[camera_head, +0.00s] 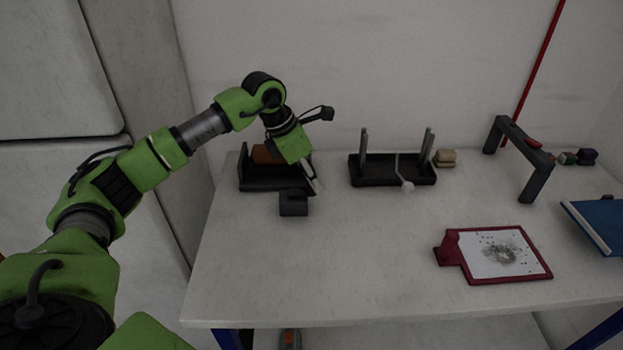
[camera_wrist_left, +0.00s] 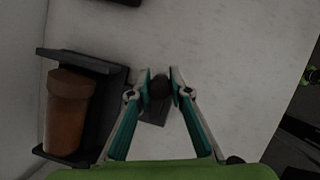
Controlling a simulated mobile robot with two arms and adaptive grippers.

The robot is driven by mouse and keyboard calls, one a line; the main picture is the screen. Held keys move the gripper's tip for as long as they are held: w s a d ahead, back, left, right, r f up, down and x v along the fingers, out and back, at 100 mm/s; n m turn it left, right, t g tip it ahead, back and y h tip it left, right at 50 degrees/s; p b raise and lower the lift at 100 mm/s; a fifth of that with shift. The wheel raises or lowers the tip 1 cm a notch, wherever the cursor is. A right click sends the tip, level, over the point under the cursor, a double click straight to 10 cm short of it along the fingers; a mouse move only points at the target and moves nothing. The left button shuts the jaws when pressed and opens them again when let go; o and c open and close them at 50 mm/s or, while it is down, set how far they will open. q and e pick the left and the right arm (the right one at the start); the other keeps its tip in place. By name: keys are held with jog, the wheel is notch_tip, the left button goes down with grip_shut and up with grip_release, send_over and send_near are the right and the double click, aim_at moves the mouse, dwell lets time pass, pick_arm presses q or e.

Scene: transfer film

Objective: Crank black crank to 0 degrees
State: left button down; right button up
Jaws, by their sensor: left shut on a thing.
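A black crank device (camera_head: 275,179) stands at the left of the white table, with a brown cylinder (camera_wrist_left: 70,112) in its dark frame. My left gripper (camera_head: 314,183) reaches down at its right side. In the left wrist view, its fingertips (camera_wrist_left: 159,91) are shut around the dark rounded knob of the crank (camera_wrist_left: 158,86). A dark block (camera_head: 293,203) is at the device's front right. The crank's arm is mostly hidden behind the gripper, so its angle cannot be read. My right gripper is not in view.
A black tray with two uprights (camera_head: 392,170) stands right of the device. A dark arch (camera_head: 520,155), a red clipboard (camera_head: 495,255) and a blue panel (camera_head: 598,222) are further right. The table's front left is clear; a wall is behind.

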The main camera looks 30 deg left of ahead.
pick_arm(q)
jog(key=shift+s+d+m, duration=0.1)
jog(key=shift+s+m, duration=0.05)
jog(key=shift+m, duration=0.25)
jog(key=c, duration=1.9)
grip_release()
jog(key=shift+r, duration=0.1)
jog(key=v, duration=1.2)
